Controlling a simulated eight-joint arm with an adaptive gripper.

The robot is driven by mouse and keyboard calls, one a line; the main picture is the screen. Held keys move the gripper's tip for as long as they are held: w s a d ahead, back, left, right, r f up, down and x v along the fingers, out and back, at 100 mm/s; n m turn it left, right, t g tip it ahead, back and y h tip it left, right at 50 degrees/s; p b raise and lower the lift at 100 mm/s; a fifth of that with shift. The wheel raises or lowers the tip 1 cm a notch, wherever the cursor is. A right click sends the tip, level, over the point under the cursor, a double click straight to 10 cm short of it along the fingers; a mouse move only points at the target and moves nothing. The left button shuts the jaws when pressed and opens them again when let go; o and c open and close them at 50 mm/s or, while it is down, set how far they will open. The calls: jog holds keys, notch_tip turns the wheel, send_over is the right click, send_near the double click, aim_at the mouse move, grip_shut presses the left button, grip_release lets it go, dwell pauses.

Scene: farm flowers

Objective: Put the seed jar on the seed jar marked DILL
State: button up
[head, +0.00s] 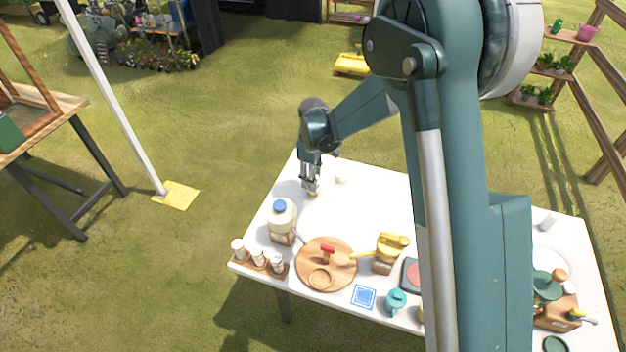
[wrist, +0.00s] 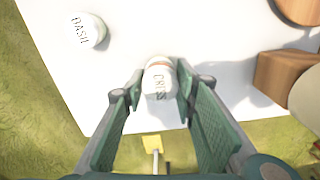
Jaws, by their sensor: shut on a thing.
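My gripper (head: 311,186) is at the far left part of the white table (head: 375,200), pointing down. In the wrist view its fingers (wrist: 157,84) are shut on a small white seed jar (wrist: 158,80) with a lid label that seems to read CRESS. I cannot tell whether this jar touches the table. A second white jar (wrist: 88,30), perhaps marked BASIL, stands apart near the table edge; it also shows in the head view (head: 341,178). Three small jars (head: 258,258) stand in a wooden rack at the front left; their labels are too small to read, and I see no DILL label.
A large jar with a blue lid (head: 281,218) stands between my gripper and the rack. A round wooden board (head: 326,265), a yellow-topped item (head: 389,250) and a teal cup (head: 396,301) lie along the front. The table's middle is clear.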

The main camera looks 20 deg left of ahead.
jog(key=shift+f, duration=0.15)
jog(key=o, duration=0.9)
notch_tip(320, 180, up, 12)
jog(key=shift+r+p, duration=0.15)
jog(key=shift+p, duration=0.35)
dwell(0.6)
jog(key=shift+d, duration=0.1)
